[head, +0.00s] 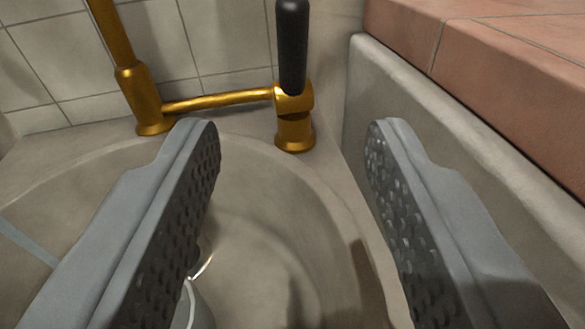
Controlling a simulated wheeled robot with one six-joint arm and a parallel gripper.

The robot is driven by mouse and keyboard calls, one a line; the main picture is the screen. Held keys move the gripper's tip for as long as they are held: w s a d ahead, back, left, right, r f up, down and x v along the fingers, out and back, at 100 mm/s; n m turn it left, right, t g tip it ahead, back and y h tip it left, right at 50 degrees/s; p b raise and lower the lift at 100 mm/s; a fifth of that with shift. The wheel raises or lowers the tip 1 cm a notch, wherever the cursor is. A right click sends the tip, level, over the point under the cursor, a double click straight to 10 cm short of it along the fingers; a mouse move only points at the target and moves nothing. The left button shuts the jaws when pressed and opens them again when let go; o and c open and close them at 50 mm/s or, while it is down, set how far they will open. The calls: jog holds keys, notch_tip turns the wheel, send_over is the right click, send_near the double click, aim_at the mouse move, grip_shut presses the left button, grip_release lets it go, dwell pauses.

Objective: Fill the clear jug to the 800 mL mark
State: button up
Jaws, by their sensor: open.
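My gripper (295,132) is open and empty, its two grey textured fingers wide apart over the basin. A brass tap with a black upright lever handle (292,45) stands at the back rim of the basin. The handle's brass base shows between my fingertips, apparently beyond them. A brass pipe (215,101) joins it to the spout column (140,100) on the left. A pale, curved, see-through edge (194,308) shows low beside my left finger; it may be the clear jug. Most of it is hidden, and no marks or water level can be read.
The round stone basin (275,230) lies below my fingers. A raised grey wall (390,90) with a terracotta tiled counter (490,45) above it closes off the right side. A white tiled wall (220,40) stands close behind the tap. A thin pale bar (28,242) shows at left.

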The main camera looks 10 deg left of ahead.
aim_at(292, 31)
jog(key=shift+f, duration=0.1)
jog(key=shift+t, duration=0.4)
jog(key=w, duration=0.6)
jog(key=w+a, duration=0.1)
jog(key=w, duration=0.5)
jog(key=w+a+f, duration=0.1)
jog(key=w, duration=0.6)
jog(key=shift+a+f, duration=0.1)
jog(key=shift+a, duration=0.15)
grip_shut()
